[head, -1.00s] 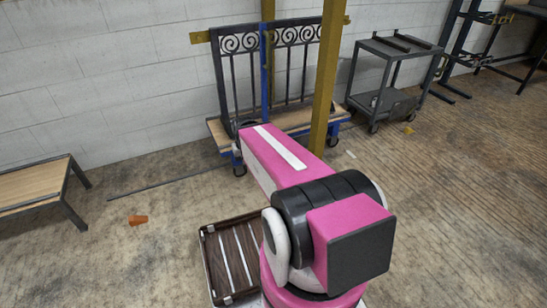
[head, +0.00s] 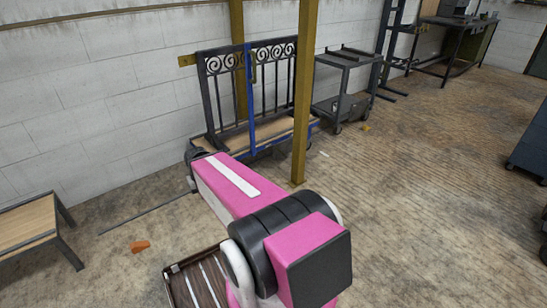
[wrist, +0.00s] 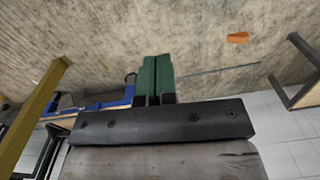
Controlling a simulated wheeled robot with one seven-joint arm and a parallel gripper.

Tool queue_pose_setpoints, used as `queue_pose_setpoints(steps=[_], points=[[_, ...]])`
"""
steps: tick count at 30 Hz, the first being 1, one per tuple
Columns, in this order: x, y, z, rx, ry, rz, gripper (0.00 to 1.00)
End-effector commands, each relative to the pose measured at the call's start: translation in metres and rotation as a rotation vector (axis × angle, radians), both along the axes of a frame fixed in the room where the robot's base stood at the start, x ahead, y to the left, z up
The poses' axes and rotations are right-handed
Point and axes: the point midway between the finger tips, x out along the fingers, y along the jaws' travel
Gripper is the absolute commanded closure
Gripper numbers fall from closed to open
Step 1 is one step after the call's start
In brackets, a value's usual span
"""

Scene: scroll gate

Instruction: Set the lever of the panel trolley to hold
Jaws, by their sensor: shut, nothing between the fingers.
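The panel trolley has a wooden deck (head: 272,132) on a blue frame and stands by the wall in the head view. A dark scroll gate (head: 228,95) stands upright on it, with a blue upright (head: 250,100) at its middle. In the wrist view the blue frame (wrist: 100,106) lies left of my gripper (wrist: 157,60), whose green fingers are together and empty. A small dark curved part (wrist: 130,78) shows by the frame's end, beside the fingers; I cannot tell whether it is the lever or a wheel. My arm hides the trolley's near left corner in the head view.
A yellow post (head: 303,95) stands in front of the trolley's right part. A grey cart (head: 340,100) is to its right. A wooden-topped bench (head: 28,220) is at left. An orange piece (head: 140,246) and a thin rod (head: 145,213) lie on the floor.

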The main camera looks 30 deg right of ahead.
Motion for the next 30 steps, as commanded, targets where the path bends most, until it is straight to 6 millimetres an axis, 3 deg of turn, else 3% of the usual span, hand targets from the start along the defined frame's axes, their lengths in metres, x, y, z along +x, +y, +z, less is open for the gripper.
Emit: queue_pose_setpoints(steps=[7,11,14,20,24,30], points=[[0.005,-0.001,-0.002,0.000,-0.008,0.006,1.00],[0.038,-0.012,-0.018,-0.003,-0.067,0.049,1.00],[0.086,-0.030,-0.041,-0.019,-0.161,0.120,1.00],[0.209,-0.093,-0.103,-0.131,-0.426,0.329,1.00],[0.291,-0.156,-0.150,-0.294,-0.612,0.489,1.00],[0.382,-0.260,-0.215,-0.633,-0.811,0.696,1.00]])
